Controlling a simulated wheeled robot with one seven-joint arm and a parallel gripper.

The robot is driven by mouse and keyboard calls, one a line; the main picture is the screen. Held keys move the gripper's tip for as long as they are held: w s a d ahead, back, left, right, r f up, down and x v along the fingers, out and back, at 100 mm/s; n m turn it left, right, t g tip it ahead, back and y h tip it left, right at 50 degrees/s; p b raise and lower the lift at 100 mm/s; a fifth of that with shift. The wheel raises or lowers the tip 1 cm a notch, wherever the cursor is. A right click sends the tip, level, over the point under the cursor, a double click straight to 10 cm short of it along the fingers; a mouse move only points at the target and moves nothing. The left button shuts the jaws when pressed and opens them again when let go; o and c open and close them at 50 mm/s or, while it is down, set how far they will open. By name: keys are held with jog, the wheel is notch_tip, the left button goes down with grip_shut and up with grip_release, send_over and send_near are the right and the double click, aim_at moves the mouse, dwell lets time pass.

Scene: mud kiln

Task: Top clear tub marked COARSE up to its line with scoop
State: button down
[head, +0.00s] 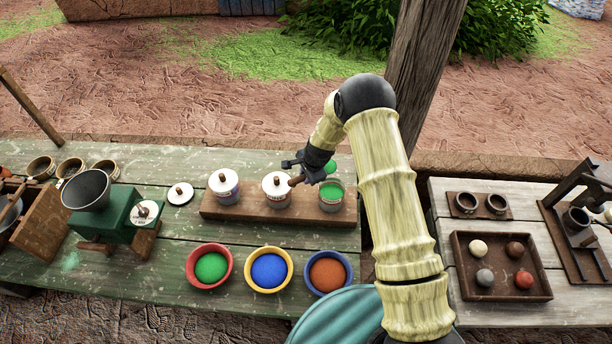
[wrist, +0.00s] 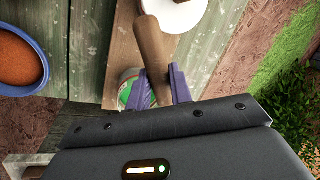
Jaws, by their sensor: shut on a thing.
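My gripper (head: 308,168) is shut on the scoop's wooden handle (wrist: 151,45), above the right end of a wooden board. The scoop's head, carrying green powder (head: 331,167), shows just above and behind the open clear tub (head: 331,199). That tub holds green powder near its top; its label and line are too small to read. In the wrist view the tub (wrist: 127,88) is mostly hidden behind the handle and fingers. Two lidded tubs, the middle one (head: 276,194) and the left one (head: 226,190), share the board. A red bowl (head: 190,277) holds green powder.
A yellow bowl (head: 249,279) of blue powder and a blue bowl (head: 347,287) of orange powder stand in front. A loose white lid (head: 180,194) lies left of the board, beside a green grinder (head: 118,216). A wooden post (head: 425,70) rises behind my arm.

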jog(key=shift+s+d+f+t+y+b, duration=0.15)
jog(key=shift+f+t+y+b, duration=0.85)
jog(key=shift+b, duration=2.25)
jog(key=shift+s+d+f+t+y+b, duration=0.1)
jog(key=shift+f+t+y+b, duration=0.3)
jog(key=shift+b, duration=0.95)
jog(key=shift+s+f+t+b, duration=0.1)
jog(key=shift+t+b, duration=0.6)
jog(key=shift+b, duration=0.65)
jog(key=shift+r, duration=0.1)
jog(key=shift+r+p, duration=0.45)
jog(key=shift+r, duration=0.3)
jog(key=shift+f, duration=0.1)
